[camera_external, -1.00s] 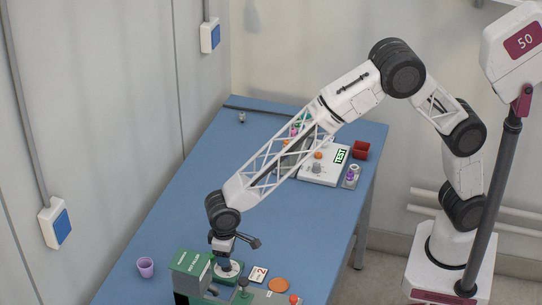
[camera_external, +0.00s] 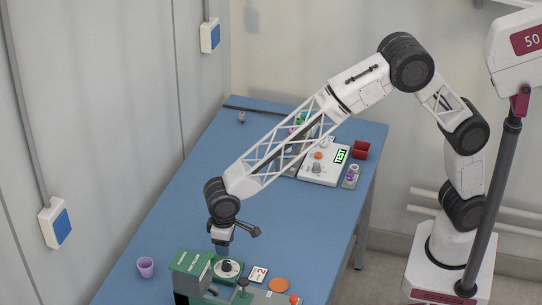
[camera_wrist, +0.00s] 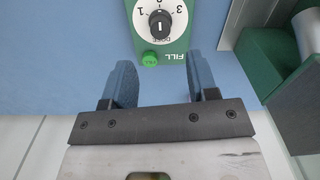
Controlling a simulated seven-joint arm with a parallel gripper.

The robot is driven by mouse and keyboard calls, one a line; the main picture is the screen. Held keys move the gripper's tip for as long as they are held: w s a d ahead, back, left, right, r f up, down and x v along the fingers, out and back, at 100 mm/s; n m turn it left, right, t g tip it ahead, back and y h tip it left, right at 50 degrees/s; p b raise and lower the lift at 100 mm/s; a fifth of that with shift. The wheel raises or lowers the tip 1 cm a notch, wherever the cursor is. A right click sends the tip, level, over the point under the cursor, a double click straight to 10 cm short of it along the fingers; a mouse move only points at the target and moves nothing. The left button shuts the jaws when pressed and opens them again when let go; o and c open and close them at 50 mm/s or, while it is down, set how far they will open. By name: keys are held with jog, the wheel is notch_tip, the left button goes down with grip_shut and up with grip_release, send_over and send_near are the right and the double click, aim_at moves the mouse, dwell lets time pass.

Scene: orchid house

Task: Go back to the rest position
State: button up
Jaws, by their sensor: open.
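My gripper (camera_external: 222,249) hangs at the near end of the blue table, just above a round dial (camera_external: 228,268) on the green machine (camera_external: 190,264). In the wrist view my gripper (camera_wrist: 163,85) has its two blue-grey fingers spread wide with nothing between them. Beyond the fingertips the wrist view shows a black knob (camera_wrist: 160,24) on a numbered dial and a green FILL button (camera_wrist: 150,59). The fingers are apart from the knob.
A purple cup (camera_external: 146,267) stands left of the green machine. A white device (camera_external: 323,165) and a red container (camera_external: 361,150) stand at the far end. The middle of the blue table (camera_external: 200,165) is clear.

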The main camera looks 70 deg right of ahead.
jog(key=s+d+r, duration=0.4)
jog(key=d+r, duration=0.2)
jog(key=d, duration=0.3)
jog(key=s+d+r+t, duration=0.1)
jog(key=s+d+r, duration=0.4)
jog(key=d, duration=0.5)
jog(key=s+d+r, duration=0.4)
jog(key=d+r, duration=0.2)
jog(key=d, duration=0.3)
jog(key=s+d, duration=0.8)
jog(key=s, duration=0.4)
jog(key=s+d+m+t, duration=0.1)
jog(key=s+d, duration=0.8)
jog(key=s, duration=0.4)
jog(key=shift+s+r+m+t, duration=0.3)
jog(key=shift+r, duration=0.1)
